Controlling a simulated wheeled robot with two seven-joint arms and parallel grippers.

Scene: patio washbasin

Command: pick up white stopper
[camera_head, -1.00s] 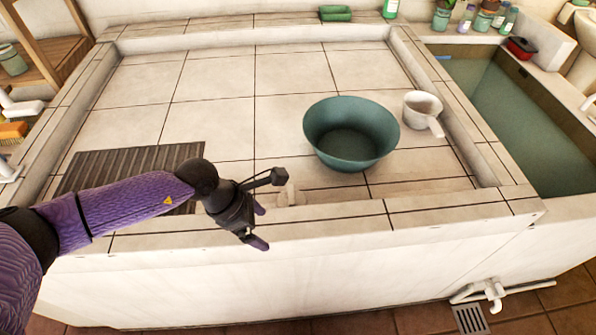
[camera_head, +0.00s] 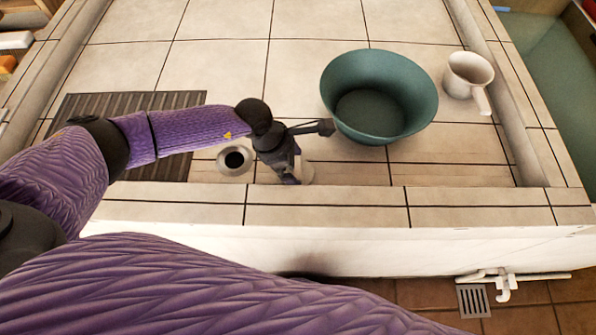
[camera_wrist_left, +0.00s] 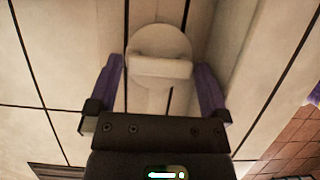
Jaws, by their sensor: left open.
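The white stopper (camera_wrist_left: 160,58) is a round disc with a raised bar handle across it. It lies on the basin floor by the front ledge. In the wrist view it sits between and just ahead of the two purple fingers of my left gripper (camera_wrist_left: 163,88), which are apart, with clear gaps beside the handle. In the head view my left gripper (camera_head: 296,174) is low over the stopper (camera_head: 306,173) and hides most of it. My right gripper is not in view.
A round drain (camera_head: 235,159) lies left of the gripper, near a ribbed dark mat (camera_head: 80,110). A green basin (camera_head: 345,125) stands close on the right, with a white dipper (camera_head: 468,72) beyond it. The front ledge (camera_head: 330,215) runs close to the gripper.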

